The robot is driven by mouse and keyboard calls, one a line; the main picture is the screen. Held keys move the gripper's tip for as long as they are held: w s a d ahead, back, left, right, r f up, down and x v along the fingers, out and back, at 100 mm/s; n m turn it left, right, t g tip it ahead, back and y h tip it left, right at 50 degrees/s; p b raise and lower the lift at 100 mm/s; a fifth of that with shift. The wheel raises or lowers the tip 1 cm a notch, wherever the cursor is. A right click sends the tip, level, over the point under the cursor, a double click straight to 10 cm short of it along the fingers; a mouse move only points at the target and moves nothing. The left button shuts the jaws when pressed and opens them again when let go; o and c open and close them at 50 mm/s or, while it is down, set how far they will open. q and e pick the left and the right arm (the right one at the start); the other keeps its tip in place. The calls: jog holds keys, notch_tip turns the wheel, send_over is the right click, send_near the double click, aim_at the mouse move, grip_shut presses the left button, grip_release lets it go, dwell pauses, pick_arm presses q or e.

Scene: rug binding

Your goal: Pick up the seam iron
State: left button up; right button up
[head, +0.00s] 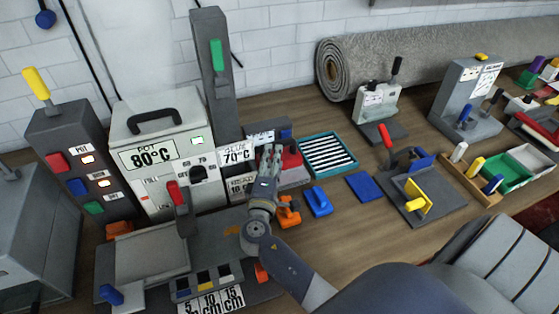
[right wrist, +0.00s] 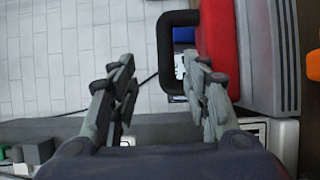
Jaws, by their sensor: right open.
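The seam iron appears to be the red body (head: 291,160) just right of my right gripper (head: 269,156) in the head view, partly hidden behind it. In the right wrist view a red body (right wrist: 217,38) with a black loop handle (right wrist: 166,52) lies at the upper right, against a grey block. My right gripper (right wrist: 160,92) is open there, with its two fingers apart and nothing held. The right finger overlaps the lower edge of the handle and red body; contact cannot be told. My left gripper is not in view.
A grey glue pot (head: 160,152) marked 80°C and a tall grey column (head: 215,80) stand left of my right gripper. An orange tool (head: 288,212), a blue block (head: 319,201) and a teal slotted tray (head: 329,154) lie to its right. A rolled rug (head: 420,65) lies behind.

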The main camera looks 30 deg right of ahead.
aim_at(278, 143)
jog(key=shift+f+p+x, duration=0.2)
jog(key=shift+p+x, duration=0.7)
jog(key=shift+x, duration=1.05)
jog(key=shift+f+p+x, duration=0.25)
jog(key=shift+p+x, duration=0.65)
jog(key=shift+x, duration=1.05)
jog(key=shift+s+d, duration=0.15)
grip_shut()
jog(key=shift+r, duration=0.15)
